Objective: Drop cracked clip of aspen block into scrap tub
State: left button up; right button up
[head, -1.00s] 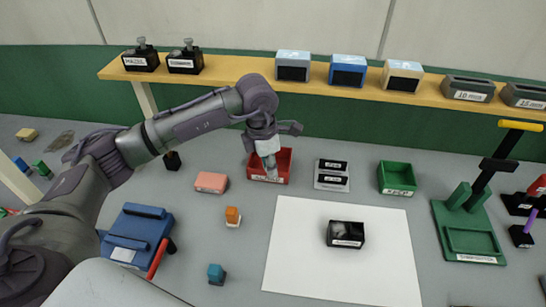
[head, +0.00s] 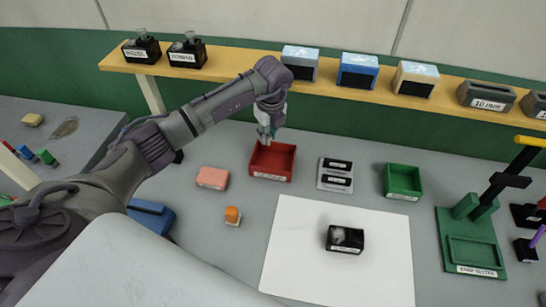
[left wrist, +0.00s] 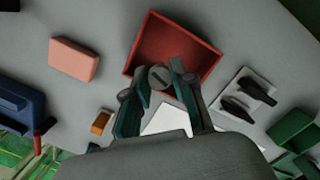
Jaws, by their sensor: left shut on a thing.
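The red open tub (head: 270,176), with a white label too small to read, stands on the grey table and also shows in the left wrist view (left wrist: 208,66). My left gripper (head: 266,133) is over its back left part in the head view. In the left wrist view the fingers (left wrist: 162,78) point at the tub and are shut on a small round grey clip (left wrist: 159,76), held above the tub. Whether it is cracked is too small to tell. No other clip shows inside the tub. My right gripper is not in view.
A salmon block (head: 212,178) is left of the tub, a grey plate with black pieces (head: 336,175) and a green tub (head: 403,182) right. A black box (head: 345,238) sits on a white sheet (head: 300,262). A yellow shelf (head: 225,66) runs behind.

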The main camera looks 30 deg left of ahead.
aim_at(268, 145)
pick_arm(q)
jog(key=shift+a+f, duration=0.2)
jog(key=shift+f, duration=0.05)
jog(key=shift+f+b, duration=0.25)
jog(key=shift+b, duration=0.15)
jog(key=f+b, duration=0.2)
jog(key=f, duration=0.1)
jog(key=shift+s+d+f+b, duration=0.15)
jog(key=shift+d+f+b, duration=0.1)
jog(key=shift+f+b, duration=0.15)
jog(key=shift+a+f+b, duration=0.1)
jog(key=shift+f+b, duration=0.2)
jog(key=shift+f, duration=0.25)
jog(key=o, duration=0.8)
